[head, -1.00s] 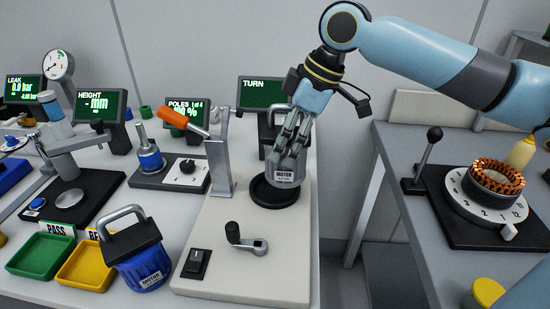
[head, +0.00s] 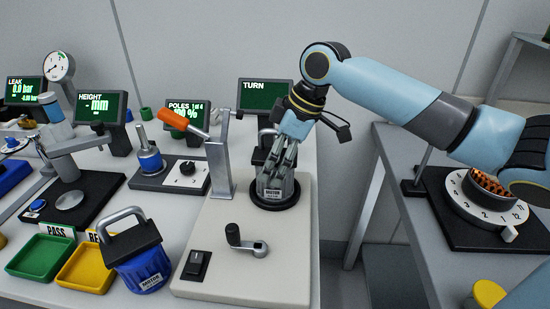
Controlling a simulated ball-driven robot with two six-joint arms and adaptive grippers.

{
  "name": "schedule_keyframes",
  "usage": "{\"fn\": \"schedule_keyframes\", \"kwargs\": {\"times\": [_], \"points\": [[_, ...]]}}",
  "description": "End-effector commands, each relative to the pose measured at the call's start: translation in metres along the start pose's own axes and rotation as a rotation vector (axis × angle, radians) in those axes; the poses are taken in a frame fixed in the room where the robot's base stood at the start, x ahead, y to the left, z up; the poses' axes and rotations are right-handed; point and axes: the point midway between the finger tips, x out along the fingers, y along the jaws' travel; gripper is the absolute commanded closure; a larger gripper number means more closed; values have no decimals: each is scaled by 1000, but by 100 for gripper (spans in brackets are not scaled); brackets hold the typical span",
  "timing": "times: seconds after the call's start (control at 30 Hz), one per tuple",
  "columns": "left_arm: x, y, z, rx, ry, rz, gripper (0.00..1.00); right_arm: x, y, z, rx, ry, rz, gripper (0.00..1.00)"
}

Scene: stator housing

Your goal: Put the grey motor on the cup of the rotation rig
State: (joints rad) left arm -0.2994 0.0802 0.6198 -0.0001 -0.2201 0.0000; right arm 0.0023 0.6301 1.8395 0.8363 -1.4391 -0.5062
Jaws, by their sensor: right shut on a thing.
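The grey motor (head: 273,193) carries a small label and stands roughly upright at the black cup (head: 275,204) of the rotation rig (head: 228,262). Its lower end is at the cup; how far it is seated I cannot tell. My right gripper (head: 277,176) is shut on the motor from above, and its fingers hide much of the motor's upper part. The rig is a pale base with a crank (head: 249,243), a black switch (head: 197,264) and an upright post (head: 219,165) with an orange-handled lever (head: 184,122). My left gripper is not in view.
A blue motor (head: 142,268) with a grey handle stands left of the rig. The TURN screen (head: 265,97) stands behind the cup. A gap separates this table from the right table with a numbered dial (head: 488,214).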

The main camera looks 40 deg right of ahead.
Motion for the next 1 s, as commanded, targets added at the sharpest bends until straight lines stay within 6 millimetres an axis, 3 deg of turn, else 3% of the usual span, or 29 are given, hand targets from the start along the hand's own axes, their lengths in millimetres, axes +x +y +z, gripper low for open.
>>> {"fn": "schedule_keyframes", "kwargs": {"times": [0.03, 0.07, 0.2, 0.6, 1.0], "points": [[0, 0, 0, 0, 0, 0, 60, 1, 0, 0, -1, 3, 1, 79], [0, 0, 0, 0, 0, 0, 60, 2, 0, 1, 1, 0, -1, 19], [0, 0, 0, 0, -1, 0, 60, 1, 0, 1, 1, 0, 0, 1], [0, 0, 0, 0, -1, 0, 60, -7, 1, 0, -1, -2, 2, 0], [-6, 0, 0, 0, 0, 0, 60, -89, 2, 1, -4, -7, 4, 0]]}}
